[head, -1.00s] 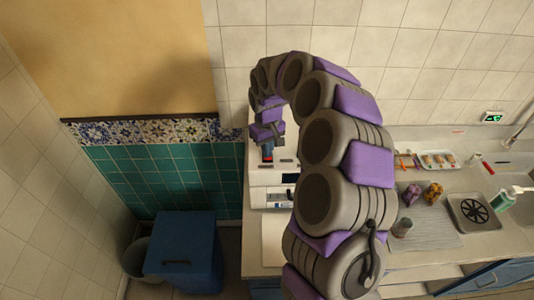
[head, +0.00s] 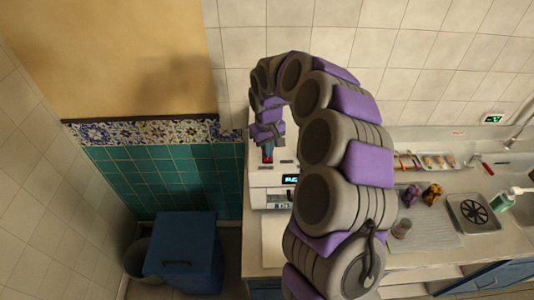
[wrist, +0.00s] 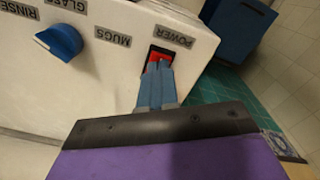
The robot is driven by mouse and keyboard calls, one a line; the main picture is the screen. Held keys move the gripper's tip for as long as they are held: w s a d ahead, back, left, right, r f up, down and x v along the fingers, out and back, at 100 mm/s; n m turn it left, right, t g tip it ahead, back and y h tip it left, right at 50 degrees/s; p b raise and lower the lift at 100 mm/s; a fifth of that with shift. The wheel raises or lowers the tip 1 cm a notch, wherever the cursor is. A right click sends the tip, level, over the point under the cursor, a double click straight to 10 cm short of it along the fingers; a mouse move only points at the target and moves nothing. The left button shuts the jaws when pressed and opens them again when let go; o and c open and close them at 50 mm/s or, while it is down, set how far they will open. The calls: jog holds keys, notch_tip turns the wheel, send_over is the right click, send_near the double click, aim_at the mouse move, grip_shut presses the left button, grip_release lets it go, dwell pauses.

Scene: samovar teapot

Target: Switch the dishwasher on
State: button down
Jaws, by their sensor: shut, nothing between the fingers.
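The white dishwasher (head: 262,178) stands on the counter, partly hidden behind my arm in the head view. Its small display (head: 290,180) is lit with pale blue characters, too small to read surely. In the wrist view, its white panel (wrist: 105,75) carries a red switch (wrist: 160,54) in a dark frame beside the label POWER. My gripper (wrist: 158,72) is shut and empty, with its blue fingertips at the lower part of the red switch, seemingly touching it. In the head view my gripper (head: 267,152) is over the dishwasher's top.
A blue knob (wrist: 60,40) sits beside the RINSE, GLASS and MUGS labels. A blue bin (head: 185,250) stands on the floor left of the counter. Cups, a tray (head: 438,161) and a draining area lie right of my arm.

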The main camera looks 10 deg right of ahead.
jog(key=shift+r+p, duration=1.15)
jog(key=shift+r, duration=1.8)
jog(key=shift+s, duration=0.1)
